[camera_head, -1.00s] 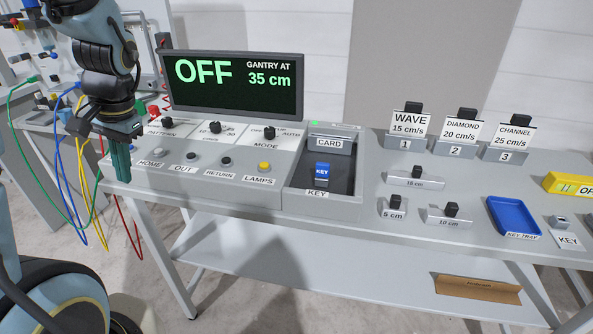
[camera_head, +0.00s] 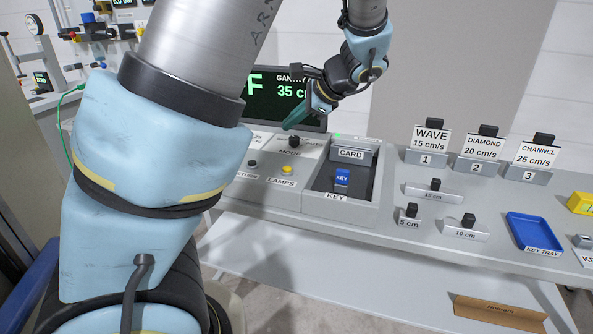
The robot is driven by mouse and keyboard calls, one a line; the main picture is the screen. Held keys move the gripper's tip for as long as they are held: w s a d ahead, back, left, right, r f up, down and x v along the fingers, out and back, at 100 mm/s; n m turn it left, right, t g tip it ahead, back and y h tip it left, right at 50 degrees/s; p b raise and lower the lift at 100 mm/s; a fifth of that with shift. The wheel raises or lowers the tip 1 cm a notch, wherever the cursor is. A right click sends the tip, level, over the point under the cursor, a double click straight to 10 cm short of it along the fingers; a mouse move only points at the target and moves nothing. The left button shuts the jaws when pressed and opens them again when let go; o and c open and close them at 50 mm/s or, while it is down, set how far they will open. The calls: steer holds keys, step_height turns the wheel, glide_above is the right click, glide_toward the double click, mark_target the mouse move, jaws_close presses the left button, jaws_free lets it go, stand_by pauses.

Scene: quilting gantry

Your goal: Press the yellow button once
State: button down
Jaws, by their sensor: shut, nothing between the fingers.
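The yellow button (camera_head: 287,170) sits on the grey control panel, just above the LAMPS label. My gripper (camera_head: 287,127) is shut, with its green fingers pointing down and to the left. It appears in front of the display's lower edge, above the button in the picture and apart from it. Nothing shows between the fingers.
The MODE knob (camera_head: 294,141) stands behind the button. A dark button (camera_head: 253,163) is to its left. The blue key (camera_head: 342,177) lies in the recess on the right. My arm hides the panel's left part. The display (camera_head: 262,106) is partly covered.

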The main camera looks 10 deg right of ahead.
steer(key=shift+f, duration=0.1)
steer(key=b, duration=0.7)
glide_above(287, 170)
steer(key=d, duration=0.1)
steer(key=f, duration=0.7)
steer(key=shift+w+d+f, duration=0.1)
steer(key=shift+w+f, duration=0.05)
steer(key=shift+w, duration=0.05)
steer(key=shift+f+b, duration=0.3)
steer(key=shift+f, duration=0.4)
stand_by(0.6)
steer(key=shift+f, duration=0.4)
steer(key=shift+f+b, duration=0.3)
steer(key=shift+f, duration=0.15)
stand_by(0.6)
steer(key=shift+r, duration=0.1)
steer(key=shift+r+p, duration=0.8)
steer(key=shift+p, duration=0.1)
steer(key=shift+r, duration=0.1)
